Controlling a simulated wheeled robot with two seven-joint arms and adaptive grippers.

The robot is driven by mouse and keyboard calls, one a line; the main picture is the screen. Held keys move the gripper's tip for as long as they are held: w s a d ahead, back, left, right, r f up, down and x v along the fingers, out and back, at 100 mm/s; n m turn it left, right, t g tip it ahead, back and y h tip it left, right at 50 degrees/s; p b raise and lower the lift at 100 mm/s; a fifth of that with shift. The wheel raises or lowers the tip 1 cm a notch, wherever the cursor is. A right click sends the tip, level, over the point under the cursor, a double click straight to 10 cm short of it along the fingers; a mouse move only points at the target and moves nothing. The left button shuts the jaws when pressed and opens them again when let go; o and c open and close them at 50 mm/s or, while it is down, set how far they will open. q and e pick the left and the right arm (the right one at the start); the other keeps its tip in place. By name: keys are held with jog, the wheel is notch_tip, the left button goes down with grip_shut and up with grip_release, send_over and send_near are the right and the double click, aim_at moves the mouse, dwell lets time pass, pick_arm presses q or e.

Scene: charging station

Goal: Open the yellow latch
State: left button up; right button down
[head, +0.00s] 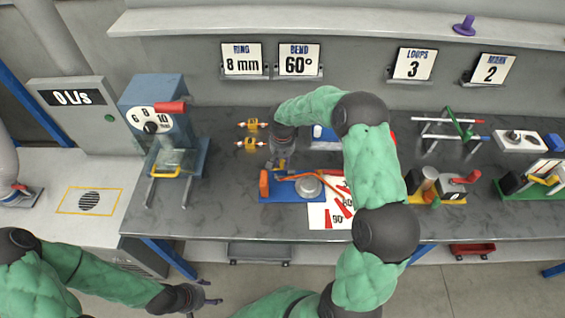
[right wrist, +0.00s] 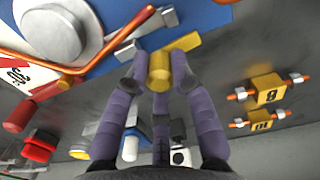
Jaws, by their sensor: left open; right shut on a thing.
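The yellow latch (head: 282,164) sits at the back edge of a blue bending board (head: 290,193) on the workbench. In the right wrist view the latch (right wrist: 159,68) shows as a short yellow cylinder, with a yellow bar beside it against the board. My right gripper (head: 281,158) reaches down from behind the board. Its dark purple fingers (right wrist: 155,80) are closed around the yellow cylinder. The fingers hide part of the latch. My left gripper (head: 208,292) is open and empty, low in front of the bench at the left.
An orange rod (head: 290,178) lies across the board by a round grey disc (head: 308,187). A sheet with red angle pieces (head: 318,216) lies in front. Two small yellow blocks (head: 250,143) stand left of my right gripper. A blue machine (head: 155,110) stands at the bench's left.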

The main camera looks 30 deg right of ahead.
aim_at(283, 161)
jog(key=shift+m, duration=0.3)
jog(key=c, duration=1.1)
grip_release()
jog(key=shift+o, duration=0.2)
notch_tip(283, 161, up, 12)
